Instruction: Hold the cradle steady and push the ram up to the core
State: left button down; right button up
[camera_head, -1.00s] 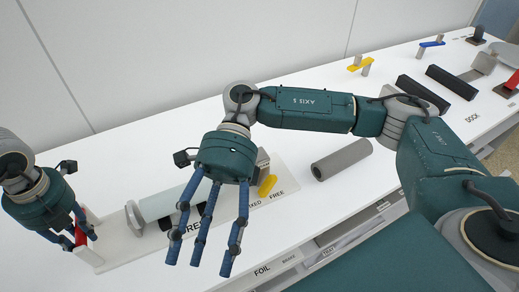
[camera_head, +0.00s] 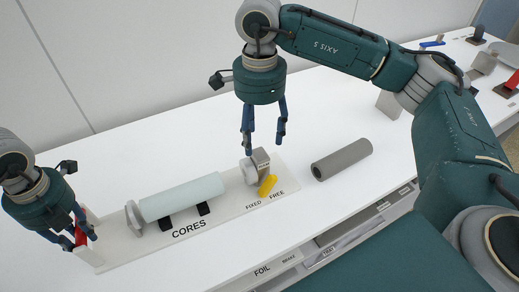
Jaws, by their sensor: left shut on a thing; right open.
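The cradle (camera_head: 235,222) is a pale board labelled CORES on the white table. My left gripper (camera_head: 80,238) is shut on the red handle (camera_head: 81,236) at the cradle's left end. The core (camera_head: 180,198), a pale cylinder, lies on black rests, its left end by a round grey plate (camera_head: 133,219). The ram (camera_head: 261,160), a grey block with a round face towards the core, stands at the cradle's right, apart from the core by a gap. A yellow lever (camera_head: 267,186) sits before it, near the words FIXED and FREE. My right gripper (camera_head: 264,150) is open, its fingers pointing down at the ram; contact is unclear.
A dark grey hollow cylinder (camera_head: 342,160) lies on the table to the right of the cradle. Shelves labelled FOIL are below the front edge. Grey and red fixtures stand far right. The table behind the cradle is clear.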

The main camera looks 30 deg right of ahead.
aim_at(259, 155)
notch_tip(259, 155, down, 6)
jog(key=shift+r, duration=0.1)
grip_shut()
dwell(0.4)
jog(key=shift+a, duration=0.15)
